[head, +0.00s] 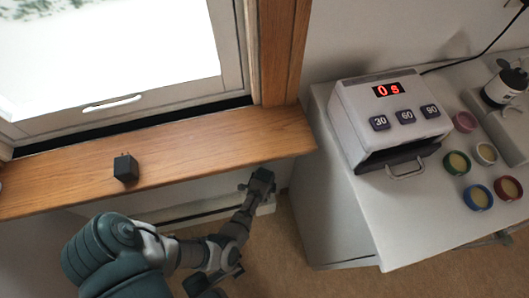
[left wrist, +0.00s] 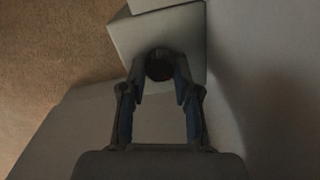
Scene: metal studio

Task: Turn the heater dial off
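The heater (head: 184,212) is a low pale unit along the wall below the wooden window sill, mostly hidden by the sill and my left arm. Its pale end block (left wrist: 130,38) shows in the left wrist view. The round dark dial (left wrist: 159,66) is on the face of this block. My left gripper (left wrist: 160,72) has one finger on each side of the dial, and they appear to touch it. In the head view the left gripper (head: 262,183) is low under the sill's right end, and the dial is hidden there. My right gripper is out of view.
The wooden sill (head: 200,148) overhangs the heater and holds a small black box (head: 126,168). A white cabinet (head: 345,225) stands at right, with a timer appliance (head: 385,120) and several colored tins on it. Brown floor lies between.

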